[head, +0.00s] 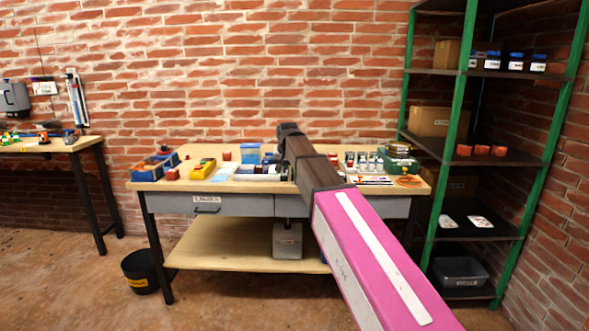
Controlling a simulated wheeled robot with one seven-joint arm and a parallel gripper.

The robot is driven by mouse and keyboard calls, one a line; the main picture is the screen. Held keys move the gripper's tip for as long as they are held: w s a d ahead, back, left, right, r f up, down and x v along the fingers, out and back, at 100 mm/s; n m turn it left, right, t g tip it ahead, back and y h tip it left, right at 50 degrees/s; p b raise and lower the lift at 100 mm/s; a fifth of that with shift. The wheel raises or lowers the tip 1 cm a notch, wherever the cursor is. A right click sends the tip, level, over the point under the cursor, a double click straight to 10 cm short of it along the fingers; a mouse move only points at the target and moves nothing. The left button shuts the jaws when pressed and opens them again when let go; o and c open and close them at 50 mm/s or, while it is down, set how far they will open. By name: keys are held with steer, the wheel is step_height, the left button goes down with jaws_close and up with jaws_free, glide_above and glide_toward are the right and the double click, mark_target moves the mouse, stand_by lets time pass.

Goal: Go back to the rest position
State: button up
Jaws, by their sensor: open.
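My arm reaches from the bottom right of the head view, up and away toward the workbench (235,184). Its near link is pink with a white stripe, and its far part is dark. My gripper (289,129) is at the far dark end, in front of the brick wall and above the bench's back edge as seen here. It is open, and I see nothing held in it. Its fingertips are small and hard to make out. My arm hides part of the bench top's middle and the bench's right front.
The bench top holds blue bins (156,165), a yellow box (202,169), a blue-lidded tub (250,153) and small jars. A green-framed shelf (459,130) stands at right. A black bucket (140,271) stands by the bench's left leg. Floor at left (60,285) is clear.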

steer(key=s+d+f+g, duration=0.1)
steer(key=s+d+f, duration=0.55)
steer(key=f, duration=0.45)
steer(key=s+d+f+g, duration=0.1)
steer(key=s+d+f, duration=0.55)
steer(key=f, duration=0.35)
steer(key=s+d+f+g, duration=0.1)
steer(key=s+d+f, duration=0.3)
steer(key=s+f, duration=0.2)
steer(key=s+d+f+g, duration=0.1)
steer(key=s+d+f, duration=0.4)
steer(key=s, duration=0.5)
step_height(320, 180, down, 2)
steer(key=shift+s+d+f+n+h, duration=0.1)
steer(key=shift+s+d+n+h, duration=0.1)
steer(key=shift+d+n+h, duration=0.15)
